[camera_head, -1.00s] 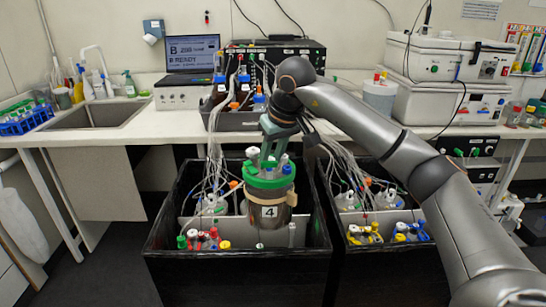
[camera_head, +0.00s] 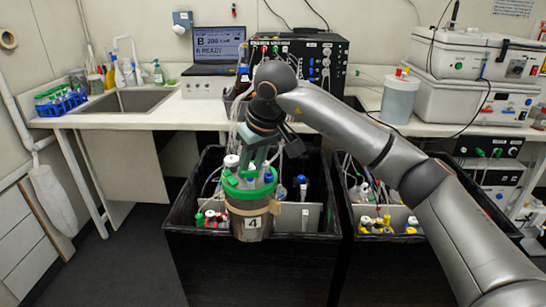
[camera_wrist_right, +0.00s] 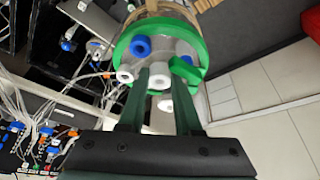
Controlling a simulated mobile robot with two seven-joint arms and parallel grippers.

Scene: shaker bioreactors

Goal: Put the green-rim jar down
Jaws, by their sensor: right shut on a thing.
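The green-rim jar (camera_head: 249,213) is a grey-brown vessel with a green rim, white and blue caps on its lid and a label reading 4. My right gripper (camera_head: 258,165) reaches down from above and is shut on its top. The jar hangs upright over the front edge of the left black box, in front of that box's contents. In the right wrist view the jar (camera_wrist_right: 160,50) shows lid first, with the gripper fingers (camera_wrist_right: 158,95) at its caps. The exact grip point is partly hidden. My left gripper is not in view.
The left black box (camera_head: 280,250) holds tubes and coloured caps. A second black box (camera_head: 400,250) stands to its right. Behind is a white bench (camera_head: 130,116) with a sink, laptop (camera_head: 217,50) and devices. Dark floor (camera_head: 125,265) is free at the left.

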